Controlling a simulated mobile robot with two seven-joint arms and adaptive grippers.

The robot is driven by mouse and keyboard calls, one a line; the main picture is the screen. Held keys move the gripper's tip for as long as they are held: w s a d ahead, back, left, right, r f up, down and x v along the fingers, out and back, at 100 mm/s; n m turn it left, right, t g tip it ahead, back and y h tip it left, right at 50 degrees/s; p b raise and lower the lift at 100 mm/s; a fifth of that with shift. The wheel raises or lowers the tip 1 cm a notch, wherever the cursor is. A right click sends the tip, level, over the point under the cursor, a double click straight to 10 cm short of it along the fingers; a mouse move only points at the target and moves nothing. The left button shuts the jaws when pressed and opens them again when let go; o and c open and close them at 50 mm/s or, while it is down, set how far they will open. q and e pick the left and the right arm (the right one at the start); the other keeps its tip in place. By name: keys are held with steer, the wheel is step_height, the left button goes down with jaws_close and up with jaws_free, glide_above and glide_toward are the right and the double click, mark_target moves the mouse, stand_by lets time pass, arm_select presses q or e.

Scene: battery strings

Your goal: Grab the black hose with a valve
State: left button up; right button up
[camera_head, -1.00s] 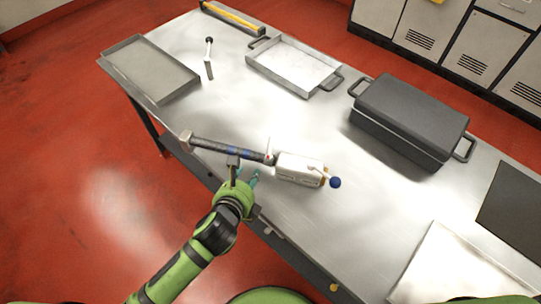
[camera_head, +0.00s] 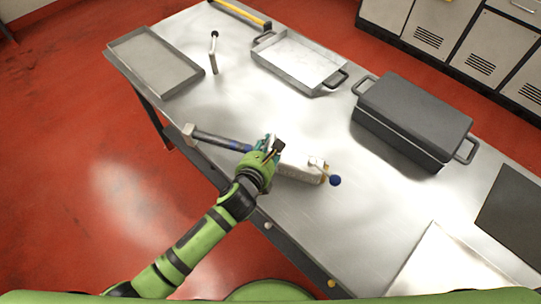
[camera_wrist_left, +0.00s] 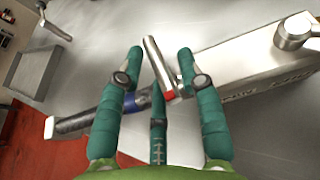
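The black hose (camera_head: 220,140) lies on the metal table, with a light end piece at its left and blue marks along it. Its right end runs up to a white valve body (camera_head: 298,168) with a blue ball (camera_head: 335,181) at the far end. My left gripper (camera_head: 270,143) is over the joint of hose and valve and hides it in the head view. In the left wrist view the hose (camera_wrist_left: 85,118) passes below the spread teal fingers (camera_wrist_left: 161,62). A silver lever with a red end (camera_wrist_left: 160,68) shows between the fingertips. Contact cannot be told. My right gripper is not in view.
A large dark lidded case (camera_head: 412,120) stands to the right. A metal tray with handles (camera_head: 297,62) and a grey tray (camera_head: 155,65) are toward the back. The table's front edge is close to the hose.

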arm_select(q)
steer(key=c, duration=0.7)
steer(key=shift+f, duration=0.1)
jaws_close()
